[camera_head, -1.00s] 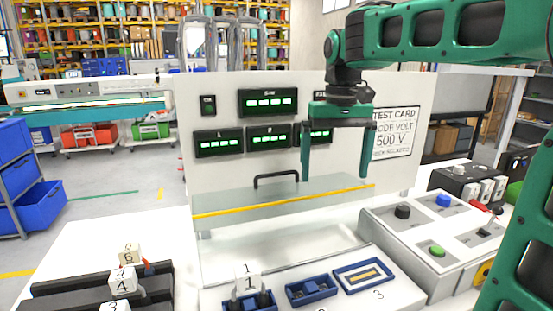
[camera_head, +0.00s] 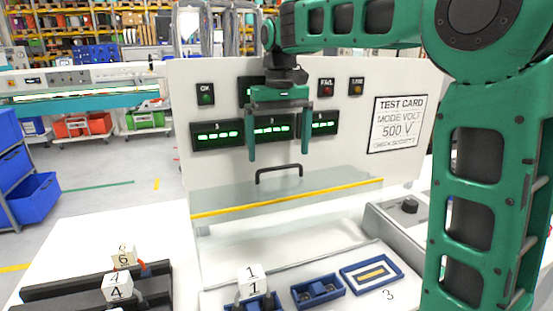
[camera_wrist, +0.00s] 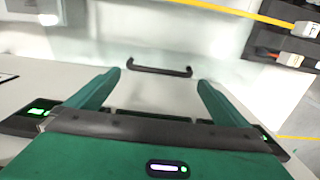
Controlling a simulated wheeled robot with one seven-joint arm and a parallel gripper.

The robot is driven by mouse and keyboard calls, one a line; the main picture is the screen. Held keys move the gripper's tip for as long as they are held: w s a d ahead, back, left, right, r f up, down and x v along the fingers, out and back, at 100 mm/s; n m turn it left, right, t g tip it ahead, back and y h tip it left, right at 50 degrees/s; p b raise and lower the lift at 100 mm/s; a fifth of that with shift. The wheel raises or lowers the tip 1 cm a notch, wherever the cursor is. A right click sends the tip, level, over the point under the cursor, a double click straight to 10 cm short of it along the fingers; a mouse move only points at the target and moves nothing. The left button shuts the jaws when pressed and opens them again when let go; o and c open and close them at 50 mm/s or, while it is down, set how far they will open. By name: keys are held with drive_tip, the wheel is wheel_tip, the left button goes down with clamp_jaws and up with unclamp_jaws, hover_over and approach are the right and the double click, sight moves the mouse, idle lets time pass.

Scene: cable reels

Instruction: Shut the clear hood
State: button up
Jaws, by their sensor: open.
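The clear hood (camera_head: 340,192) is a see-through panel with a yellow front edge, standing raised in front of the white test panel. Its black handle (camera_head: 278,170) sits near the hood's upper part. In the wrist view the handle (camera_wrist: 160,70) lies just beyond and between the fingertips. My gripper (camera_head: 279,156) is open and empty, its fingers pointing down, one toward each end of the handle. In the head view the fingertips are just above the handle. I see no contact between fingers and handle. The gripper also shows in the wrist view (camera_wrist: 158,80).
Below the hood are blue sockets (camera_head: 317,291), with a white block marked 1 (camera_head: 252,281) on the left one. A black rack (camera_head: 75,284) with numbered blocks is at the left. A grey control box (camera_head: 397,222) stands at the right, partly behind my arm.

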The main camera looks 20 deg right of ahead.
drive_tip(key=shift+f, duration=1.6)
drive_tip(key=c, duration=1.3)
drive_tip(key=shift+s+r, duration=0.1)
